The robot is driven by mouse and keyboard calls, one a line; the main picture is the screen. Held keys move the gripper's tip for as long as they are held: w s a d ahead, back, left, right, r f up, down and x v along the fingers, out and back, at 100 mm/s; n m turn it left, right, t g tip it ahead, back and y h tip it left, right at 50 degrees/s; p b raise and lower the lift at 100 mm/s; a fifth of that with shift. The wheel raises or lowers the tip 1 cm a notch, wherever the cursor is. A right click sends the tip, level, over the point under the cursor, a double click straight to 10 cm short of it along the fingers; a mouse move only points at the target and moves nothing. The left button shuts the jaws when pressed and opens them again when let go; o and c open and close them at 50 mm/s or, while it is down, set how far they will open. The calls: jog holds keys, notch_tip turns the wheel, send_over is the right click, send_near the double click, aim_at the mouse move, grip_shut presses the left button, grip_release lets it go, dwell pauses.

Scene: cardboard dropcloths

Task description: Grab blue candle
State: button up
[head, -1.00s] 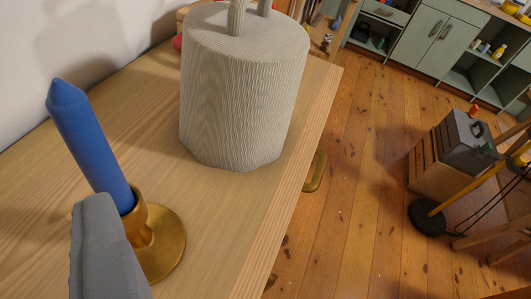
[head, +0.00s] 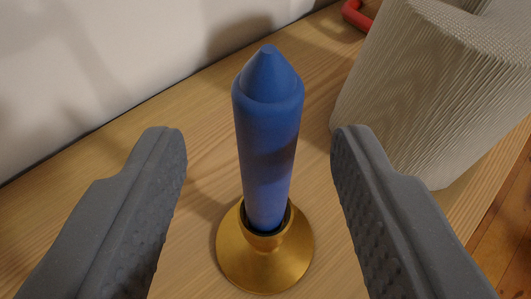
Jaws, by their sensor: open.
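The blue candle (head: 267,140) has a pointed tip and stands upright in a brass holder (head: 263,262) with a round base. The holder sits on the wooden surface. My gripper (head: 258,145) is open, with one grey finger to the left of the candle and one to the right. There is a clear gap between each finger and the candle. The candle's lower end is hidden inside the holder's cup.
A large ribbed grey-beige container (head: 430,90) stands on the wooden surface (head: 130,120) close to the right finger. A red object (head: 356,14) shows behind it. A white wall (head: 90,60) runs along the back left.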

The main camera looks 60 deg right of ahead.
jog(key=shift+r+x, duration=0.15)
jog(key=shift+x, duration=1.2)
jog(key=shift+r+x, duration=0.15)
jog(key=shift+x, duration=1.15)
jog(key=shift+d, duration=0.15)
grip_shut()
